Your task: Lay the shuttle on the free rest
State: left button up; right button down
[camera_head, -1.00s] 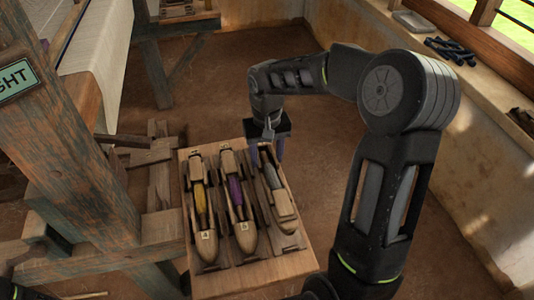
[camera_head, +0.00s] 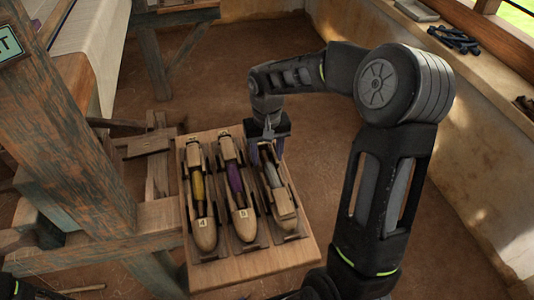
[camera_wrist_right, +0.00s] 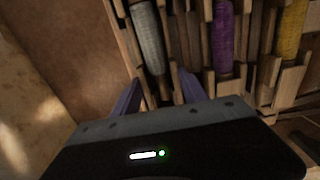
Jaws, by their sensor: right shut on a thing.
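The shuttle with grey-blue yarn (camera_head: 283,202) lies along the right-hand rest of a wooden board (camera_head: 275,268). It also shows in the right wrist view (camera_wrist_right: 149,42). My right gripper (camera_head: 266,158) points down at its far end, with a purple finger (camera_wrist_right: 125,106) on each side, and is shut on it. Whether the shuttle bears fully on the rest or sits slightly above it, I cannot tell. Two other shuttles lie in the left and middle rests: one with yellow yarn (camera_head: 198,186), one with purple yarn (camera_head: 235,178). My left gripper is not in view.
A weathered wooden loom frame (camera_head: 75,140) stands close on the left of the board. A wall with a window ledge (camera_head: 440,60) runs along the right, with dark small items (camera_head: 455,40) on it. The earth floor (camera_head: 220,75) behind the board is clear.

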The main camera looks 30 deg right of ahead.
jog(key=c, duration=0.5)
grip_release()
notch_tip(320, 180, up, 8)
jog(key=p, duration=0.6)
dwell(0.5)
